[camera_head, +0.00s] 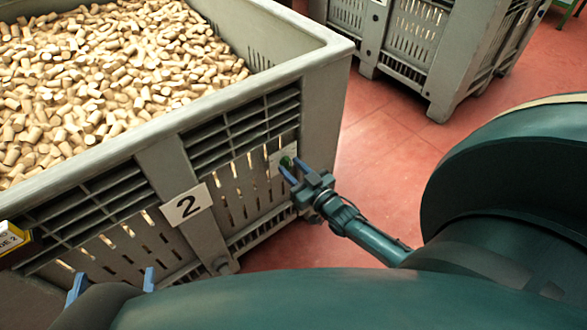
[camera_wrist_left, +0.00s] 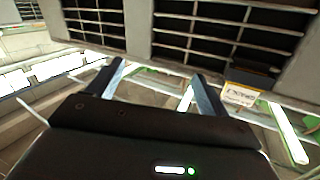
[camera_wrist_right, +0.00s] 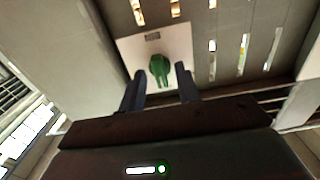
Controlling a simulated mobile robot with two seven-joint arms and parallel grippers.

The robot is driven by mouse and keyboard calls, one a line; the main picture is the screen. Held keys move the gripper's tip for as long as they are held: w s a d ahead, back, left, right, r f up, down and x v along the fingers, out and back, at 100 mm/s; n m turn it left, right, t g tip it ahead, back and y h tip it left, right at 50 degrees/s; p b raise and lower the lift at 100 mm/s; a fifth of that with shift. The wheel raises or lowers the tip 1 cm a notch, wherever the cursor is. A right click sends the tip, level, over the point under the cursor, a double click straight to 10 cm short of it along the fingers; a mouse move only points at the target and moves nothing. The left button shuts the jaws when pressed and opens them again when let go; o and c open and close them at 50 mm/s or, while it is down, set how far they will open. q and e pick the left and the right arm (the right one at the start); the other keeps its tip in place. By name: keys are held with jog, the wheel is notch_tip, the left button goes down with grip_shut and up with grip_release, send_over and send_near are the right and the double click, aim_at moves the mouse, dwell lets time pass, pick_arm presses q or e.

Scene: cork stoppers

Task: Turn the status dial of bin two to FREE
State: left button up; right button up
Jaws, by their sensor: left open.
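The green status dial (camera_wrist_right: 160,68) sits on a pale square plate (camera_wrist_right: 178,42) on the side of bin two (camera_head: 319,97). In the head view the dial (camera_head: 286,161) is small and partly covered by a finger. My right gripper (camera_wrist_right: 160,72) has its two blue fingers apart, one on each side of the dial, with a gap showing on both sides. The plate's lettering is too small to read. My left gripper (camera_head: 112,281) is open and empty low at the left, before the bin's side; in its wrist view the fingers (camera_wrist_left: 158,70) point at the slatted wall.
Bin two is full of corks (camera_head: 110,70) and bears a white "2" label (camera_head: 186,205). A yellow-edged card (camera_head: 13,238) is at the bin's left. Another grey bin (camera_head: 425,50) stands behind on the red floor (camera_head: 385,140), which is clear between the bins.

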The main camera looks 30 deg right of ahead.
pick_arm(q)
jog(key=g+p, duration=0.1)
jog(key=n+g+y+p, duration=0.1)
jog(key=p, duration=0.1)
jog(key=shift+s+a+f, duration=0.1)
jog(key=shift+s+a, duration=0.2)
jog(key=shift+a, duration=0.05)
pick_arm(e)
jog(key=s+d, duration=0.1)
jog(key=s, duration=1.2)
jog(key=shift+s, duration=0.1)
